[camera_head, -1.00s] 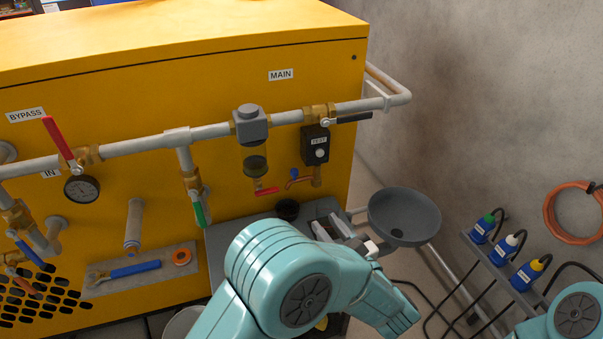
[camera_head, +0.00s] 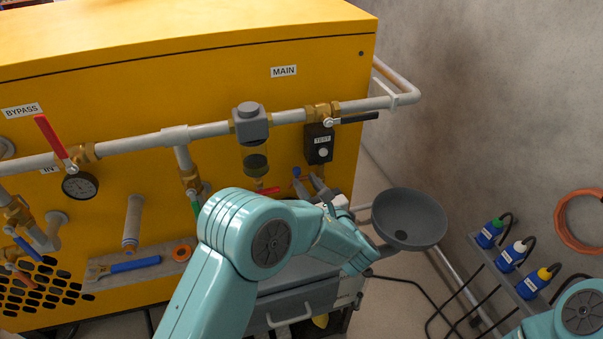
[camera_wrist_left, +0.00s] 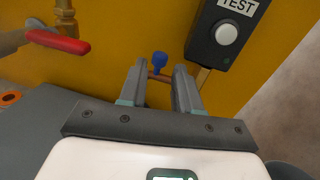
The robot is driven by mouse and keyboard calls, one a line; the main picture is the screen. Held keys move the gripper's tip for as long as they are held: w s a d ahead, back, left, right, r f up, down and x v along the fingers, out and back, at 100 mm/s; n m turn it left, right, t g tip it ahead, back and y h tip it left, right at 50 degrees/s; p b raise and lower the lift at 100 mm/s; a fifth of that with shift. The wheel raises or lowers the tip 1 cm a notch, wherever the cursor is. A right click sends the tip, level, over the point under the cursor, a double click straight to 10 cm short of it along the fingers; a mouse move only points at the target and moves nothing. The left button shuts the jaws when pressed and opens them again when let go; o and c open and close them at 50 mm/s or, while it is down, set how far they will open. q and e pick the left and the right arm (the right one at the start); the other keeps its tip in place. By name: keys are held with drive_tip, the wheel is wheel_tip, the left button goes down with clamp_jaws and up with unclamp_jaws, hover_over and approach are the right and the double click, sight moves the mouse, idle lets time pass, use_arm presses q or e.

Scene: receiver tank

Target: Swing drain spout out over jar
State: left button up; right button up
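The drain spout is a thin copper pipe (camera_wrist_left: 160,77) with a blue tip (camera_wrist_left: 158,60), low on the yellow cabinet beside the TEST box. In the head view its blue tip (camera_head: 297,171) shows just above my left gripper (camera_head: 309,186). In the left wrist view the left gripper (camera_wrist_left: 160,82) is open, and the spout appears in the gap between its fingers. I cannot tell whether they touch it. No jar shows clearly now; my left arm hides part of the grey shelf (camera_head: 290,283). My right gripper is out of view.
A red-handled valve (camera_head: 266,190) lies left of the spout, and the TEST box (camera_head: 319,143) is above it. A grey funnel bowl (camera_head: 409,218) stands to the right. Blue bottles (camera_head: 511,254) hang at the wall. Open floor shows between cabinet and wall.

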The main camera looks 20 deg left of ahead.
sight(299, 172)
use_arm(q)
drive_tip(key=x, duration=0.4)
clamp_jaws()
